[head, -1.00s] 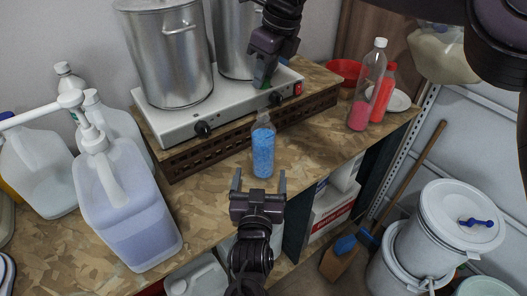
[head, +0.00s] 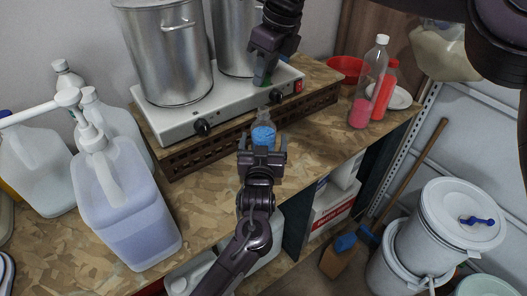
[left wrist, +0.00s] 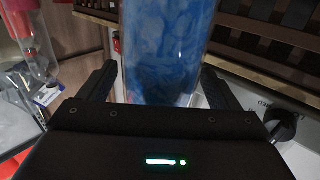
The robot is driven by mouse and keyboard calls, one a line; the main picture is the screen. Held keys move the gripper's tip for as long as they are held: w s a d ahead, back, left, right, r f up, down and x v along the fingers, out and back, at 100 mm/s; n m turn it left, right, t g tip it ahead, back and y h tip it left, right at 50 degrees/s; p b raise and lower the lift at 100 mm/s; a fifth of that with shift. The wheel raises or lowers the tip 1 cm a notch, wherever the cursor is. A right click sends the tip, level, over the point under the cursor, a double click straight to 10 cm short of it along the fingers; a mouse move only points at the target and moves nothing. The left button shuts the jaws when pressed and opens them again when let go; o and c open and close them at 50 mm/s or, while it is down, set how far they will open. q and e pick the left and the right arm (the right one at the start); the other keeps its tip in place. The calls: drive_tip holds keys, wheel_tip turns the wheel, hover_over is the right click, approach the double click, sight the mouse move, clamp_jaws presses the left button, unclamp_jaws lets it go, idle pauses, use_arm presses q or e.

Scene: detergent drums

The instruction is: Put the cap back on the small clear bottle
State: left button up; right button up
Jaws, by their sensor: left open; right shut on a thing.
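The small clear bottle (head: 263,133) holds blue stuff and stands upright on the counter in front of the hotplate, its neck bare. My left gripper (head: 263,145) is open, with its fingers on either side of the bottle's body. In the left wrist view the bottle (left wrist: 165,50) fills the space between the two fingers; whether they touch it cannot be told. My right gripper (head: 263,70) is shut on a small green thing, seemingly the cap (head: 261,80), above and behind the bottle, over the hotplate's front. The cap is mostly hidden by the fingers.
A white hotplate (head: 225,112) with two steel pots (head: 165,60) stands behind the bottle. A tall bottle with pink contents (head: 362,100), a red bottle (head: 385,95) and a red bowl (head: 343,68) stand at right. Large jugs (head: 125,200) stand at left.

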use_arm(q)
drive_tip(key=shift+c, duration=0.4)
use_arm(e)
drive_tip(key=shift+s, duration=0.15)
use_arm(q)
drive_tip(key=c, duration=1.4)
use_arm(e)
hover_over(266, 121)
drive_tip(key=shift+d+x, duration=0.2)
drive_tip(key=shift+x, duration=0.55)
drive_tip(key=shift+d+x, duration=0.15)
drive_tip(key=shift+x, duration=0.65)
drive_tip(key=shift+d+x, duration=0.2)
drive_tip(key=shift+x, duration=0.55)
drive_tip(key=shift+f, duration=0.2)
drive_tip(key=shift+f, duration=0.85)
drive_tip(key=shift+f, duration=0.55)
